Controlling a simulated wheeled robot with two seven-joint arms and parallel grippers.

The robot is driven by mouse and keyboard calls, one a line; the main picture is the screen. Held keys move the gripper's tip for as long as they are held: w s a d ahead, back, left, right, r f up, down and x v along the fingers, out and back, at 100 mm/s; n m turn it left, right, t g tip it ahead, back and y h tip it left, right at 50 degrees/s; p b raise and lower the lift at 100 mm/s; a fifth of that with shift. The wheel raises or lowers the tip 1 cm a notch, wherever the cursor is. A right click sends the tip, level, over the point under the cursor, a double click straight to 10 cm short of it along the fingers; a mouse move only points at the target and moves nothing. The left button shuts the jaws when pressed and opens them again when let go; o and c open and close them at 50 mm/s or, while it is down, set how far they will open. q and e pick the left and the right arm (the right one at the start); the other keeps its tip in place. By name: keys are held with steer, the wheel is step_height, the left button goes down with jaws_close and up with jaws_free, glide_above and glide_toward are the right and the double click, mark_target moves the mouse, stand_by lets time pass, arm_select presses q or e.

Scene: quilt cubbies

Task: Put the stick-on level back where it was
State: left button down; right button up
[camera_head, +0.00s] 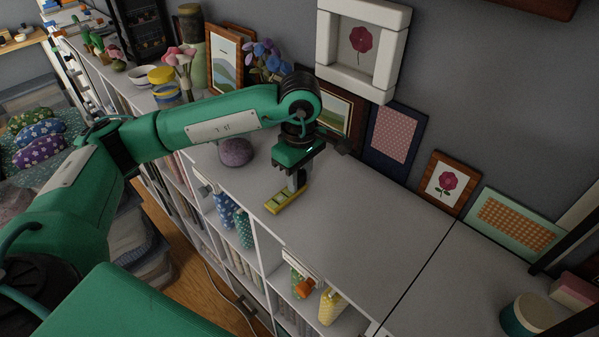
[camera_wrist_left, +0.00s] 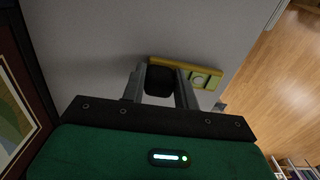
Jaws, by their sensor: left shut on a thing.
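The stick-on level (camera_head: 286,203) is a short yellow-green bar. It is at the white cubby unit's top (camera_head: 345,225), near the front edge. My left gripper (camera_head: 298,186) points down and is shut on the level. In the left wrist view the level (camera_wrist_left: 207,79) reaches out to the right past the fingers (camera_wrist_left: 160,88), with a pale round vial showing. Part of the level is hidden behind the fingers. I cannot tell whether it touches the top or hangs just above it. My right gripper is not in view.
A purple rounded object (camera_head: 236,152) sits left of the gripper. Framed pictures (camera_head: 395,137) lean along the wall behind. A teal and cream pot (camera_head: 527,315) stands at the lower right. Patterned rolls (camera_head: 332,306) fill cubbies below the front edge. The top right of the gripper is clear.

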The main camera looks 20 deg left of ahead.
arm_select(q)
steer(key=shift+f, duration=0.2)
steer(key=shift+f+b, duration=0.2)
steer(key=shift+b, duration=0.15)
steer(key=c, duration=1)
jaws_free()
steer(key=shift+r, duration=0.1)
steer(key=shift+c, duration=0.2)
arm_select(e)
steer(key=shift+w+a+f, duration=0.1)
steer(key=shift+w+a, duration=0.2)
steer(key=shift+w, duration=0.1)
arm_select(q)
steer(key=shift+r, duration=0.1)
arm_select(e)
steer(key=shift+d, duration=0.15)
